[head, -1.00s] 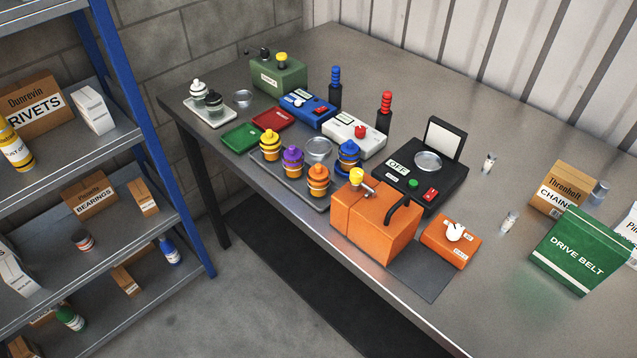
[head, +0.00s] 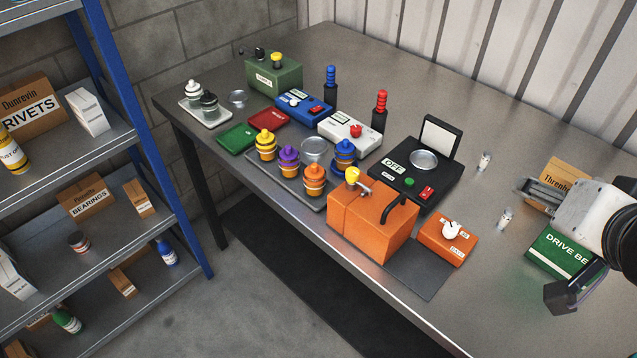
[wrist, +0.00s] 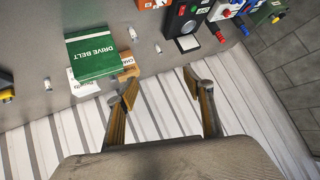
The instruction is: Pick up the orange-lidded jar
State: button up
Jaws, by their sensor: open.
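The orange-lidded jar (head: 314,180) stands upright in a grey tray (head: 291,184) near the table's front edge, at the tray's front right corner. Beside it stand a purple-lidded jar (head: 288,160), a yellow-lidded jar (head: 266,147) and a blue-lidded jar (head: 345,154). My gripper (head: 538,194) is at the far right of the head view, above the boxes and well away from the jar. In the wrist view its two fingers (wrist: 160,83) are spread with nothing between them. I cannot make out the jar in the wrist view.
The orange case (head: 378,222) with a black handle stands just right of the jar. Behind are a black device (head: 412,180) with a raised panel and a white switch box (head: 350,134). A green drive belt box (head: 560,255) lies below my arm. Small vials stand on the right.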

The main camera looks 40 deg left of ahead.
jog(key=w+a+m+t+y, duration=0.15)
jog(key=w+a, duration=0.25)
jog(key=a, duration=1)
jog(key=w+a+n+t+y, duration=0.1)
jog(key=w+a+y, duration=0.15)
jog(key=a, duration=1.05)
jog(key=t+h, duration=0.4)
send_over(310, 177)
jog(key=shift+m, duration=0.45)
notch_tip(310, 177, down, 15)
jog(key=shift+f, duration=0.1)
jog(key=s+f, duration=0.1)
jog(key=s+d+f+n+t, duration=0.1)
jog(key=s+f, duration=0.1)
jog(key=s+f+n+t, duration=0.1)
jog(key=s+f, duration=0.1)
jog(key=shift+d+f+h, duration=0.1)
jog(key=shift+d+h, duration=0.2)
jog(key=shift+d, duration=0.05)
jog(key=shift+s+d+f, duration=0.15)
jog(key=shift+s+f, duration=0.1)
jog(key=shift+w, duration=0.15)
